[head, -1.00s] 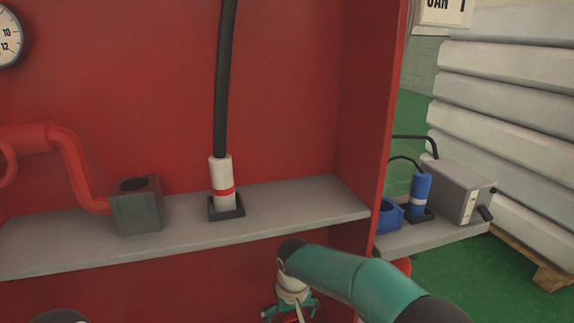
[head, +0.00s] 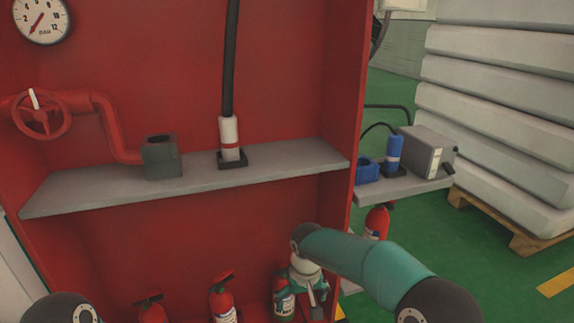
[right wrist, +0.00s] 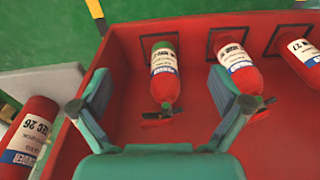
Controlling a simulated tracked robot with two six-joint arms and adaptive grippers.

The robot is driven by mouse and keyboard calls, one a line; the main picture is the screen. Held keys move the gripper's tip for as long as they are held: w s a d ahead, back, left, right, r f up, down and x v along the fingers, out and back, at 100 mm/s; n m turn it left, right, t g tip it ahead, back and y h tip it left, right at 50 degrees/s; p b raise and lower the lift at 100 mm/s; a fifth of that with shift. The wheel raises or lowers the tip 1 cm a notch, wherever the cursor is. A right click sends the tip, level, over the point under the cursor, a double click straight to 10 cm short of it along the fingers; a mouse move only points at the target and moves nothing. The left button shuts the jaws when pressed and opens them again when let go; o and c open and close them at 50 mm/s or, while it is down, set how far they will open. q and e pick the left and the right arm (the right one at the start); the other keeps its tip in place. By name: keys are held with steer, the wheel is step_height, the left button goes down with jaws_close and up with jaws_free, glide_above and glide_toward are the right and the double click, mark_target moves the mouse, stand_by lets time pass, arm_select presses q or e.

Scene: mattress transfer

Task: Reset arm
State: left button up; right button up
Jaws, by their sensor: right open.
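My right arm reaches in from the lower right in the head view. My right gripper (head: 308,293) points down in front of the red cabinet's lower compartment, with nothing seen in its jaws. In the right wrist view my right gripper (right wrist: 165,110) is open, its teal fingers spread wide. In the head view this extinguisher (head: 284,298) is partly behind the gripper. At the lower left only a dark rounded part of my left arm shows; the left gripper is out of view.
More extinguishers (head: 222,298) stand below. A side shelf (head: 400,188) carries a grey box (head: 425,150). Mattresses (head: 500,110) are stacked at right.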

steer(key=s+d+f+m+g+y, duration=0.1)
steer(key=s+d+f+g, duration=0.1)
steer(key=s+d+f, duration=0.45)
steer(key=s+d+f+m+g, duration=0.15)
steer(key=s+d+f, duration=0.25)
steer(key=s+f, duration=0.4)
steer(key=s+a+f+m+y, duration=0.1)
steer(key=s+f+y, duration=0.15)
steer(key=s, duration=0.65)
steer(key=s+a+f+m+y, duration=0.15)
steer(key=s+f, duration=0.25)
steer(key=s, duration=0.4)
arm_select(q)
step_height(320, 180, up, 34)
steer(key=p, duration=3.4)
arm_select(e)
step_height(320, 180, up, 34)
steer(key=w+t+h, duration=0.1)
steer(key=w+t, duration=0.1)
steer(key=shift+w+d+t, duration=0.3)
steer(key=shift+d+t, duration=0.05)
steer(key=shift+d, duration=0.05)
